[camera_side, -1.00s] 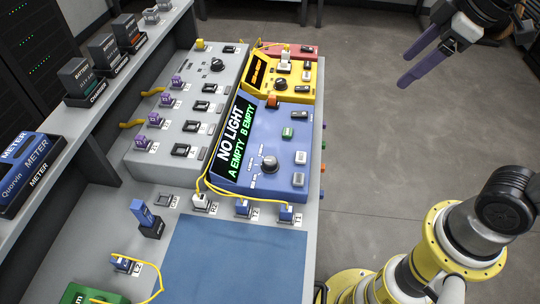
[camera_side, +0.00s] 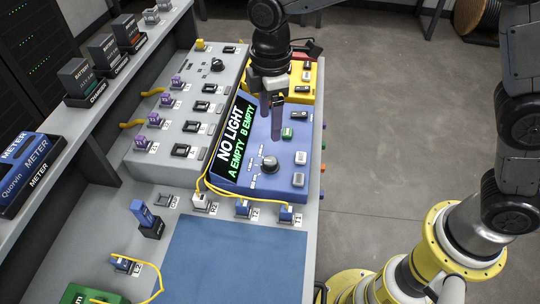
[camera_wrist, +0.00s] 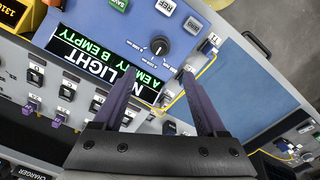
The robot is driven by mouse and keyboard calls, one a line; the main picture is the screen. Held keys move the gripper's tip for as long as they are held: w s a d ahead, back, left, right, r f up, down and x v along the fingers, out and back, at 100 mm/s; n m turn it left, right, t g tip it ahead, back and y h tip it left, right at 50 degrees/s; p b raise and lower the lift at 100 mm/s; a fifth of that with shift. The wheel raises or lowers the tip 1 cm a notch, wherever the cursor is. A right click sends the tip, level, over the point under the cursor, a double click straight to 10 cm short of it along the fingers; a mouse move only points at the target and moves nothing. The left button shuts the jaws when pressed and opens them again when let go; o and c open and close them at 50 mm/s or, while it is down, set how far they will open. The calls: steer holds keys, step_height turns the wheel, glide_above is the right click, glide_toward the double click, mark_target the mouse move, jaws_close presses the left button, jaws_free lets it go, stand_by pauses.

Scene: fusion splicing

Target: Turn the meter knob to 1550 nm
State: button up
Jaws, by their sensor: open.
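The blue meter (camera_side: 222,176) stands on the bench, its screen reading "NO LIGHT, A EMPTY B EMPTY". Its round dark knob (camera_side: 269,163) has small printed marks beside it, too small to read. The knob also shows in the wrist view (camera_wrist: 160,45), just beyond the fingertips. My gripper (camera_side: 272,120) points down over the upper part of the meter, apart from the knob. In the wrist view my gripper (camera_wrist: 158,80) shows two purple fingers spread apart with nothing between them. The knob's exact pointer direction is unclear.
Green and white buttons (camera_side: 301,158) sit around the knob. Yellow cables (camera_side: 225,198) run from plugs at the meter's front edge. A grey panel (camera_side: 160,160) stands to the left and a yellow device (camera_side: 302,90) behind. The blue mat (camera_side: 220,260) is clear.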

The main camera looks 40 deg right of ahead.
mark_target(270, 161)
step_height(270, 161, down, 13)
steer(key=shift+w+d+f, duration=0.1)
steer(key=shift+w, duration=0.05)
stand_by(0.4)
jaws_close()
